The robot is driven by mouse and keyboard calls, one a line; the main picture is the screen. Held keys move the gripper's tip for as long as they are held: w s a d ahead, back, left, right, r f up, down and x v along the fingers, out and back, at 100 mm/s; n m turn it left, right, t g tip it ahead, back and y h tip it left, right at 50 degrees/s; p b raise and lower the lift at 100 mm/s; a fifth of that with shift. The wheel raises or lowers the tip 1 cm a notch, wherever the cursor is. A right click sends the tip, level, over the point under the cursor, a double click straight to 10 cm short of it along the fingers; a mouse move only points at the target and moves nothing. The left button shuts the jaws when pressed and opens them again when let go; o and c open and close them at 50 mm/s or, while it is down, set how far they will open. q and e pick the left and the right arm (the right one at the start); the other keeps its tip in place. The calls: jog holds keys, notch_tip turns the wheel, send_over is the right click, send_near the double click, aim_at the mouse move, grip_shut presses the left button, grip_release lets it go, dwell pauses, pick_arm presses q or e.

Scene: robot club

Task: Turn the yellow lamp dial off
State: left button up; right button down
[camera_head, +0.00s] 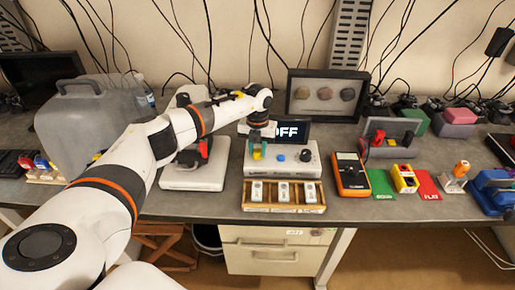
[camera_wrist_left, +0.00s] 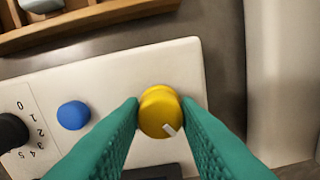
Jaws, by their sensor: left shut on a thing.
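The yellow dial (camera_wrist_left: 160,112) sits on a white lamp box (camera_wrist_left: 190,60). It is round with a white pointer mark, which points to the lower right in the left wrist view. My left gripper (camera_wrist_left: 160,115) has green fingers on both sides of the dial and is shut on it. In the head view the left gripper (camera_head: 258,151) comes down on the left part of the white box (camera_head: 300,172), and the yellow dial (camera_head: 257,155) shows small at its tips. A dark display (camera_head: 296,132) behind the box reads "OFF", partly hidden by my arm. My right gripper is not in view.
A blue knob (camera_wrist_left: 73,115) and a black dial (camera_wrist_left: 10,130) with numbers stand on the same box. A wooden tray (camera_head: 284,208) lies in front of it. An orange multimeter (camera_head: 351,174) is to the right, and a grey jug (camera_head: 90,120) at the left.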

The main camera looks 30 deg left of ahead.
aim_at(257, 150)
pick_arm(q)
jog(key=shift+n, duration=1.1)
jog(key=o, duration=1)
jog(key=shift+c, duration=0.2)
jog(key=shift+r, duration=0.1)
notch_tip(257, 150, up, 12)
jog(key=b, duration=0.3)
